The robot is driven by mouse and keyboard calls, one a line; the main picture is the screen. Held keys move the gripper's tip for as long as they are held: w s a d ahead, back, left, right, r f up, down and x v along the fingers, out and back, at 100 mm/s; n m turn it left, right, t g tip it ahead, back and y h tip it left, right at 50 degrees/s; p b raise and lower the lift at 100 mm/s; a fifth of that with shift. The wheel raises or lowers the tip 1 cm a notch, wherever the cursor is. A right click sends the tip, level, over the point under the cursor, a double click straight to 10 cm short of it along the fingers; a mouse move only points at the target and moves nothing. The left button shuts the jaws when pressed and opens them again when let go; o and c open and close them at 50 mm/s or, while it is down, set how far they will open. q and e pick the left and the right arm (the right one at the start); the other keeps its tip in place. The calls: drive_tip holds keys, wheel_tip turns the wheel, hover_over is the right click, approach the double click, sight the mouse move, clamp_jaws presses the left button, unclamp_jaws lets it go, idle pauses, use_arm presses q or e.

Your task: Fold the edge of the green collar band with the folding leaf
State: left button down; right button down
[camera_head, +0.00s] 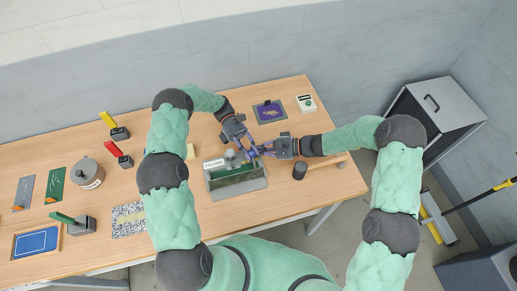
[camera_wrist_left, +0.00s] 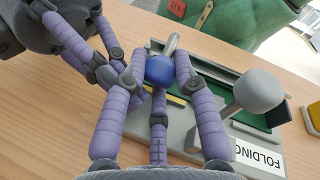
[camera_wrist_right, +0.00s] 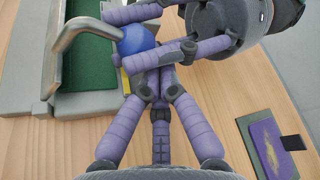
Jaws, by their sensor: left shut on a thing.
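The folding device (camera_head: 258,184) is a grey tray-like fixture with a white "FOLDING" label (camera_wrist_left: 258,156). The green collar band (camera_head: 236,174) lies in it. A bent metal rod (camera_wrist_right: 76,34) with a blue ball knob (camera_wrist_left: 159,70) stands at the device's side. My left gripper (camera_wrist_left: 160,72) is shut on the blue knob, with fingers on both sides of it. My right gripper (camera_wrist_right: 153,82) is close beside the knob, its fingers drawn together; the left fingers cross in front of its tips, so its closure is unclear.
A grey ball-topped lever (camera_wrist_left: 258,90) rises from the device's side. A dark cylinder (camera_head: 299,171) stands right of it. A purple-picture panel (camera_head: 268,112) and a white-and-green box (camera_head: 306,103) lie behind. A pot (camera_head: 88,173) and several stamps stand on the left.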

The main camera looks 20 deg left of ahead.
use_arm(q)
drive_tip(key=shift+s+d+f, duration=0.1)
drive_tip(key=shift+s+f, duration=0.1)
drive_tip(key=shift+f, duration=0.1)
drive_tip(key=shift+w, duration=0.1)
drive_tip(key=c, duration=1)
unclamp_jaws()
drive_tip(key=shift+o, duration=0.2)
drive_tip(key=shift+r, duration=0.1)
drive_tip(key=shift+w, duration=0.15)
